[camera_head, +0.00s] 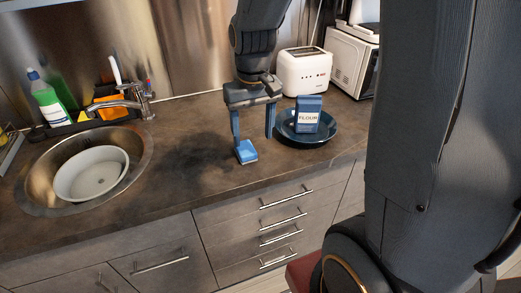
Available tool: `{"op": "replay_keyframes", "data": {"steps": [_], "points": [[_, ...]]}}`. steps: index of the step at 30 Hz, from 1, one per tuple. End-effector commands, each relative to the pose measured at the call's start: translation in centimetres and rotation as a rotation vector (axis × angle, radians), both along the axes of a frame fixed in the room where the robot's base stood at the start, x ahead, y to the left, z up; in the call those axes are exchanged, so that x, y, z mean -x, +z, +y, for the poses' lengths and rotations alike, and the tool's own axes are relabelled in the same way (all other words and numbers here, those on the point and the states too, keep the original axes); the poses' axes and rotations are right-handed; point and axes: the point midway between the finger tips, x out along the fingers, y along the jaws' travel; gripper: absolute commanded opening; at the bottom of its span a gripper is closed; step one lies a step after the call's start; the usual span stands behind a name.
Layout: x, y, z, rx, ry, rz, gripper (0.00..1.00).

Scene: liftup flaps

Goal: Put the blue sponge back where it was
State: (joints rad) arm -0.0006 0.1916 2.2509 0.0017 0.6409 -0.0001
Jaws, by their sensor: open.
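The blue sponge (246,152) is a small bright blue block on the dark countertop, left of the blue bowl. My gripper (254,142) points down above the counter with its two fingers spread wide. The left fingertip is at the sponge and overlaps it in this view; I cannot tell whether they touch. The right finger is apart from the sponge, close to the bowl's left rim. Nothing is held between the fingers.
A dark blue bowl (325,136) holds a blue flour package (308,114). A white toaster (304,71) and a white microwave (350,62) stand behind. At left are a sink (37,190) with a pale bowl (91,174), a faucet (128,101) and a green bottle (47,99).

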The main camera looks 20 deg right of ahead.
Motion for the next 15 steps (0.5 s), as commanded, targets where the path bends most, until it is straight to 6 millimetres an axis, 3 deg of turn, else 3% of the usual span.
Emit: {"op": "replay_keyframes", "data": {"steps": [1, 3, 6, 9, 15], "points": [[2.4, -0.4, 0.0, 0.0, 0.0, -0.014, 0.61], [5.0, -1.1, 0.0, -0.001, 0.0, -0.034, 0.61], [7.8, -1.8, 0.0, -0.001, -0.001, -0.056, 0.61], [9.3, -2.2, 0.0, -0.001, -0.001, -0.069, 0.61], [9.7, -2.4, 0.0, -0.001, -0.001, -0.072, 0.61]]}}
